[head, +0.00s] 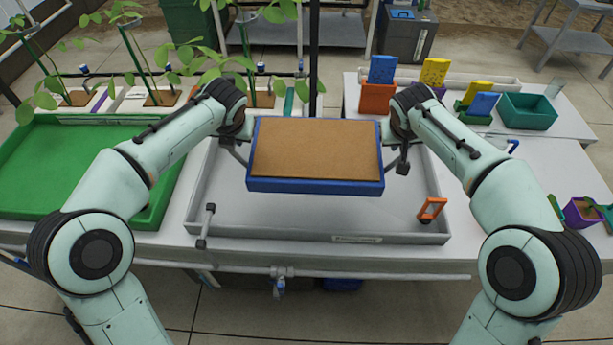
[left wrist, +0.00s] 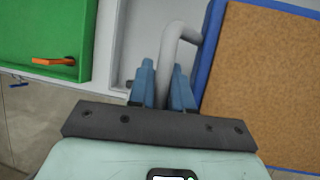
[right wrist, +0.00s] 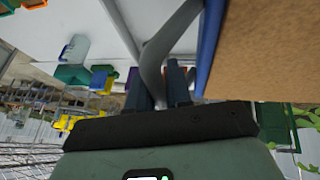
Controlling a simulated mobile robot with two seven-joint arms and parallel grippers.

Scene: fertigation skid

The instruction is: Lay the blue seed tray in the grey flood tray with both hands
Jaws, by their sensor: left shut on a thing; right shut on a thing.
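The blue seed tray (head: 315,186) with a flat brown fill is held up over the grey flood tray (head: 300,215), apart from its floor as far as the head view shows. My left gripper (head: 238,150) is at the seed tray's left end. In the left wrist view its fingers (left wrist: 163,85) are shut on a grey handle (left wrist: 178,45) beside the tray's blue rim (left wrist: 207,50). My right gripper (head: 393,160) is at the right end. In the right wrist view its fingers (right wrist: 172,85) are shut around the other grey handle (right wrist: 155,60). The seed tray looks about level.
A green tray (head: 60,215) stands left of the flood tray. An orange clip-like part (head: 431,209) sits at the flood tray's front right, and a grey fitting (head: 206,225) at its front left. Potted plants stand behind left; coloured bins (head: 528,111) stand behind right.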

